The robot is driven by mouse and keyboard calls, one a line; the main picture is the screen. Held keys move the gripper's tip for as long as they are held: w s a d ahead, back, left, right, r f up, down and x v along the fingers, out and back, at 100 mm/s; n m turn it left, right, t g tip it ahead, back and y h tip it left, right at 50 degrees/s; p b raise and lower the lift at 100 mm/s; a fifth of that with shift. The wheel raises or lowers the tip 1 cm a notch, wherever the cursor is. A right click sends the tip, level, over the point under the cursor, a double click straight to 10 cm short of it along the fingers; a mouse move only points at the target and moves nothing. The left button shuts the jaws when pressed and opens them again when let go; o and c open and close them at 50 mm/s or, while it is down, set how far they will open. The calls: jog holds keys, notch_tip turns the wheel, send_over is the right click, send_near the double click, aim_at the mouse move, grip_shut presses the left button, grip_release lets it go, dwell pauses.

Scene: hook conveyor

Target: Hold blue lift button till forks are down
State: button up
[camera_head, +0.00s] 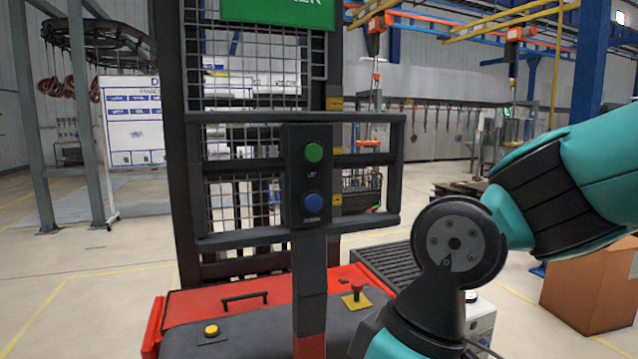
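The blue button (313,202) is the lower one on an upright black control box (306,225). A green button (314,152) sits above it. The box stands on a dark post in front of a lift mast with wire mesh (240,190). My teal arm comes in from the right, and its round dark joint is at lower right of the box, apart from the buttons in the picture. My gripper is not in view. Nothing visibly touches the blue button. The forks cannot be made out.
A roller conveyor (386,262) lies behind. A cardboard box (592,290) stands at right. The floor at left is open.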

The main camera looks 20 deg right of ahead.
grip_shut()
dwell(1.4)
